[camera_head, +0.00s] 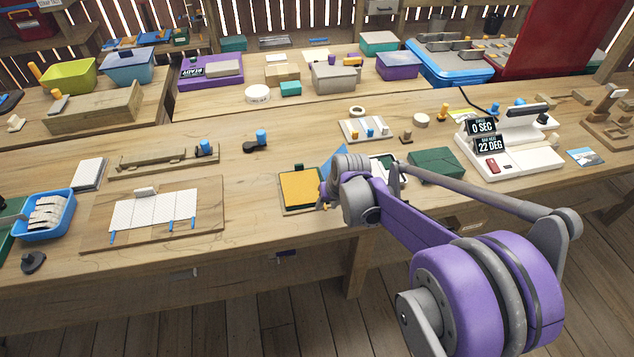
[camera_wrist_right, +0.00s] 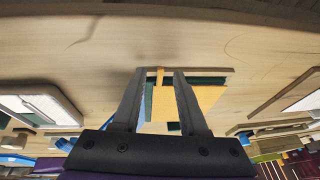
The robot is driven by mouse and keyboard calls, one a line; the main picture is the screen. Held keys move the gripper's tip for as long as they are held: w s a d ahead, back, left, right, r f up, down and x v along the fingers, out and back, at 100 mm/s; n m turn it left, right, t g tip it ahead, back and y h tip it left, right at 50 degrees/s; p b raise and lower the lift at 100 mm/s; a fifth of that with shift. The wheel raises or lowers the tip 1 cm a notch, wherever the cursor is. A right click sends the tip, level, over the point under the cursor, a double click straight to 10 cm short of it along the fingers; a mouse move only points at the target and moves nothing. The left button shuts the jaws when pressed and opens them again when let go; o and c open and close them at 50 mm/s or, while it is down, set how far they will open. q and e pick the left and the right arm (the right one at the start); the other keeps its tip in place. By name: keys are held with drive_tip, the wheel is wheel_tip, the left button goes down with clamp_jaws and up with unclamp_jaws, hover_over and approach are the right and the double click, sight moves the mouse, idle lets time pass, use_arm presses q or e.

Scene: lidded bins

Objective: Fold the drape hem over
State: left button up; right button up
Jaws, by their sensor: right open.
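A flat orange panel (camera_head: 299,187), which looks like the drape, lies on a small wooden board with a dark green edge and a green tab at its top. My right gripper (camera_head: 326,196) is at the panel's right edge, and my arm hides what lies behind it. In the right wrist view, the open fingers (camera_wrist_right: 160,74) straddle a narrow orange strip (camera_wrist_right: 159,77) by the dark green edge. The orange panel (camera_wrist_right: 207,97) shows between and beside the fingers. I cannot tell whether the fingers touch the strip. My left gripper is out of view.
A board with a white dotted sheet (camera_head: 152,212) and blue pegs lies to the left. A dark green box (camera_head: 436,163) and a white device with displays (camera_head: 510,150) stand to the right. A blue bin (camera_head: 45,214) stands at far left. Bare table lies left of the orange panel.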

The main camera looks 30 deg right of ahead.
drive_tip(key=shift+f, duration=0.4)
idle(0.5)
clamp_jaws()
drive_tip(key=shift+r, duration=0.15)
drive_tip(key=shift+a+r+h, duration=0.2)
drive_tip(key=shift+r+h, duration=0.3)
drive_tip(key=shift+w+r+h+p, duration=0.1)
drive_tip(key=shift+r+h+p, duration=0.2)
drive_tip(key=shift+h+p, duration=0.1)
